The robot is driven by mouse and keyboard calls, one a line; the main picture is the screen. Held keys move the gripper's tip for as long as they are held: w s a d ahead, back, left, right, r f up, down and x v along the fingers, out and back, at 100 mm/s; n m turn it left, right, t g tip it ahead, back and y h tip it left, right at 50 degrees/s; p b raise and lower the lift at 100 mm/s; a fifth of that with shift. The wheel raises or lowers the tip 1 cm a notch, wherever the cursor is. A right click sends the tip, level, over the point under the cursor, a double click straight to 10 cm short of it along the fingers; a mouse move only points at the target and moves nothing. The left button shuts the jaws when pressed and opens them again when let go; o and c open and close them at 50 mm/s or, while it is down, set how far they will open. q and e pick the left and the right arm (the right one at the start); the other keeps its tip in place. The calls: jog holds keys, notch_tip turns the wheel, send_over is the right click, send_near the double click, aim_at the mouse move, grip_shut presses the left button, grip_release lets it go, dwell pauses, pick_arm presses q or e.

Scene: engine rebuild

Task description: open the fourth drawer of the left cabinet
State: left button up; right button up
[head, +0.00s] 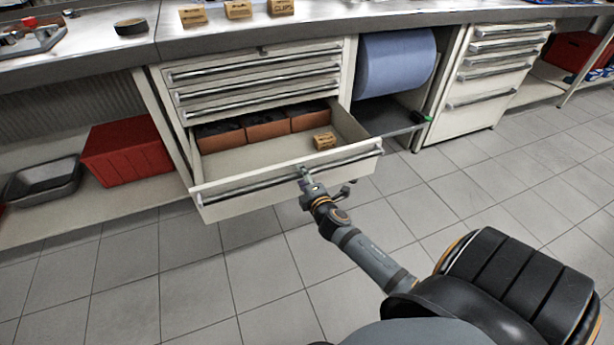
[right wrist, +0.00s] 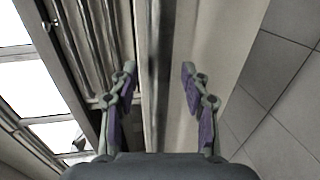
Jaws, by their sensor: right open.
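The left cabinet (head: 250,55) has three shut drawers with long bar handles above one pulled-out drawer. This lowest visible drawer, the fourth (head: 230,174), stands well out over the floor. Its handle (head: 260,183) runs along the front. My right gripper (head: 306,178) is at that handle, right of its middle. In the right wrist view, my open right gripper (right wrist: 160,76) has one finger on each side of the drawer's front edge and handle bar (right wrist: 150,60); I cannot tell whether they touch it. My left gripper is not in view.
The open drawer holds brown boxes (head: 268,130) at the back and a small carton (head: 324,141). A blue roll (head: 395,62) and a right cabinet (head: 480,75) stand to the right. A red bin (head: 128,150) is on the left shelf. The tiled floor ahead is clear.

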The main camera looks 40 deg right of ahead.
jog(key=v, duration=1.1)
jog(key=shift+s, duration=0.15)
